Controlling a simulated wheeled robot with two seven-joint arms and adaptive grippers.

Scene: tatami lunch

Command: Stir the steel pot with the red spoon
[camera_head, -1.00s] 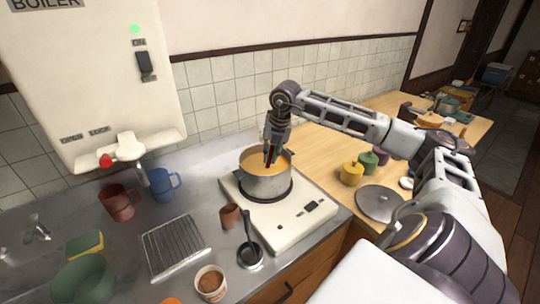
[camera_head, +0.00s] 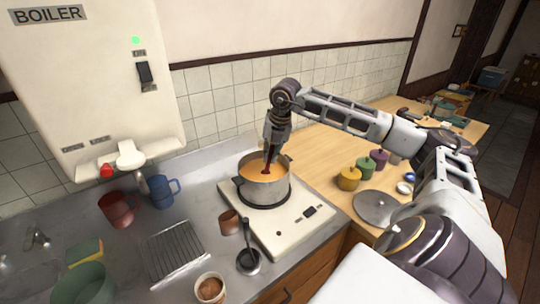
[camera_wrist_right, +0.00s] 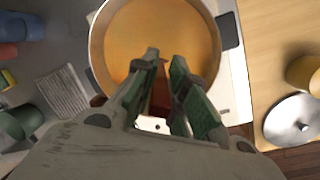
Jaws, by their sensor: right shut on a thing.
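The steel pot (camera_head: 265,192) stands on the white portable stove and holds orange soup; the soup (camera_wrist_right: 165,35) also fills the top of the right wrist view. My right gripper (camera_head: 272,152) points down over the pot from above. It is shut on the red spoon (camera_head: 267,170), whose lower end reaches into the soup. In the right wrist view the spoon (camera_wrist_right: 161,92) shows as a dark red strip between the fingers; its bowl is hidden. My left gripper is not in view.
The white stove (camera_head: 285,228) sits at the counter's right end. A brown cup (camera_head: 229,222), a black ladle (camera_head: 249,258) and a wire rack (camera_head: 175,250) are left of it. A round lid (camera_head: 374,207) and yellow, green and purple pots are on the wooden table at right.

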